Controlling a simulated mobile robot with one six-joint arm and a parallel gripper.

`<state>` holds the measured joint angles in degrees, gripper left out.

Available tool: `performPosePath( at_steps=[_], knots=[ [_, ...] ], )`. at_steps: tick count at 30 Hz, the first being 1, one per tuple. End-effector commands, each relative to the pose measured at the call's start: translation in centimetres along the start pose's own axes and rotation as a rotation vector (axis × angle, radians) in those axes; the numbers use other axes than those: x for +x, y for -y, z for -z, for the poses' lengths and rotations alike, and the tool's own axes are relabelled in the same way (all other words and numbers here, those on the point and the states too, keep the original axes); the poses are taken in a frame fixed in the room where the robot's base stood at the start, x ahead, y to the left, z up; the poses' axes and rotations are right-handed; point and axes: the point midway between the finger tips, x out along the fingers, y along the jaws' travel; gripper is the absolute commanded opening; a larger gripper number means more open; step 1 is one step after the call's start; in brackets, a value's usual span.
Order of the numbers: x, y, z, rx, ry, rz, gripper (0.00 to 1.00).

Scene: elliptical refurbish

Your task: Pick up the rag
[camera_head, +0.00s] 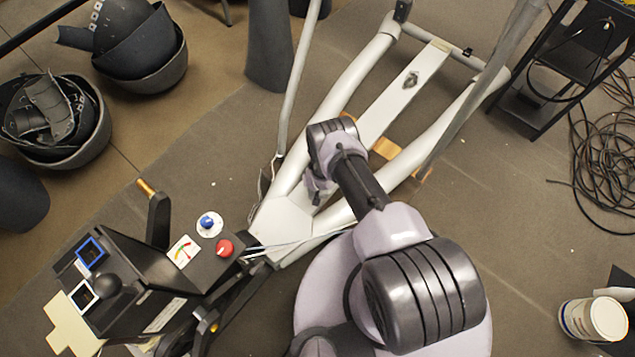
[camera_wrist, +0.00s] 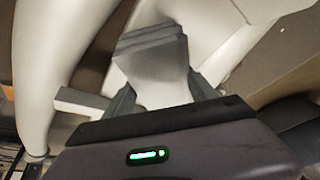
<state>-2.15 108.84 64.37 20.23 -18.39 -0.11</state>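I cannot pick out a rag with certainty in either view. A flat cream cross-shaped piece (camera_head: 72,328) lies at the lower left of the head view, by the black console, but I cannot tell if it is cloth. My gripper (camera_head: 318,192) points down over the white frame of the elliptical machine, near the middle of the head view, and its fingertips are mostly hidden there. In the wrist view my gripper (camera_wrist: 160,85) has grey parts on both sides of a pale surface. A ridged grey block lies above them. I see no cloth between the fingers.
The elliptical's white rails (camera_head: 345,95) run up the picture around my gripper. The black console (camera_head: 140,275) with knobs stands at lower left. Dark bowls (camera_head: 60,140) sit at left. A black stand (camera_head: 570,50) and loose cables (camera_head: 605,160) are at right.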

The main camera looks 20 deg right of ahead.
Motion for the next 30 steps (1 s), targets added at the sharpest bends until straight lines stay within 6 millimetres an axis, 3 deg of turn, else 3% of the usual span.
performPosePath(
  at_steps=[1,6,7,8,16,23,30],
  knots=[
    [0.0,0.0,0.0,0.0,0.0,0.0,0.54],
    [0.0,0.0,0.0,0.0,0.0,0.0,0.22],
    [0.0,0.0,0.0,0.0,0.0,0.0,0.22],
    [0.0,0.0,0.0,0.0,0.0,0.0,0.15],
    [-0.7,0.0,0.3,0.0,0.0,0.0,0.15],
    [-4.0,0.0,1.7,-0.001,0.0,0.0,0.15],
    [-6.6,-1.6,-3.7,-0.001,0.006,-0.001,0.15]
  ],
)
